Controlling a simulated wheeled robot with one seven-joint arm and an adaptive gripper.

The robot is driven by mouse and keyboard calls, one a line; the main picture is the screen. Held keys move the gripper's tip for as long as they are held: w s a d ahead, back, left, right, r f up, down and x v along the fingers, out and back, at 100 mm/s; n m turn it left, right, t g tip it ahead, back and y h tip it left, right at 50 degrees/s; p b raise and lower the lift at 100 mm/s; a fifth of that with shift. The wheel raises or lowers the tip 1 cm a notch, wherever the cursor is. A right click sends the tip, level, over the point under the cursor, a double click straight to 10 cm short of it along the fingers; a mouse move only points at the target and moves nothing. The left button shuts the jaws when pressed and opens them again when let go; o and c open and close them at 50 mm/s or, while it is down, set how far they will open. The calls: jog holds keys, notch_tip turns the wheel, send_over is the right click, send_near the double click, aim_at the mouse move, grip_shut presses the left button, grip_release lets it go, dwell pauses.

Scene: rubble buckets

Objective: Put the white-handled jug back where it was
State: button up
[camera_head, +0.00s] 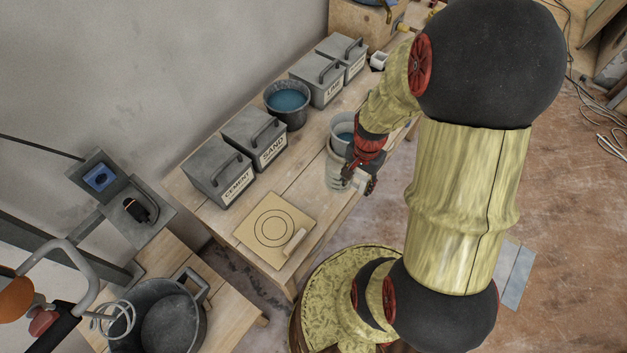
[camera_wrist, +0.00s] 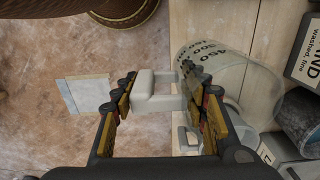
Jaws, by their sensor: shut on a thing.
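The jug (camera_wrist: 228,72) is clear with dark graduation marks, and its white handle (camera_wrist: 144,84) lies between my fingers in the wrist view. My gripper (camera_wrist: 157,80) is shut on that handle. In the head view my gripper (camera_head: 361,181) is at the bench's right edge, and the jug (camera_head: 334,172) is just left of it, partly hidden by the arm. I cannot tell whether its base touches the bench. A board with circles drawn on it (camera_head: 258,245) lies at the near end of the bench, with a small pale block (camera_head: 294,243) on its corner.
Lidded bins marked cement (camera_head: 214,172) and sand (camera_head: 252,134) line the wall side, with a dark bucket of blue water (camera_head: 290,117) beyond. A black bucket (camera_head: 160,315) stands front left.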

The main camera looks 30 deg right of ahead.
jog(key=w+a+f, duration=0.1)
jog(key=w, duration=0.1)
jog(key=w+f, duration=0.1)
jog(key=w+a+f+b, duration=0.1)
jog(key=w, duration=0.1)
jog(key=shift+w+a, duration=0.35)
jog(key=w+f, duration=0.1)
jog(key=f, duration=0.1)
jog(key=w+a+f+b, duration=0.1)
jog(key=w+f, duration=0.1)
jog(key=w+a+f+b, duration=0.1)
jog(key=shift+w+a+f, duration=0.2)
jog(key=shift+w+f, duration=0.2)
jog(key=shift+w+f+b, duration=0.2)
jog(key=shift+f+b, duration=0.4)
jog(key=shift+f, duration=1.05)
jog(key=shift+f, duration=0.1)
jog(key=o, duration=1.4)
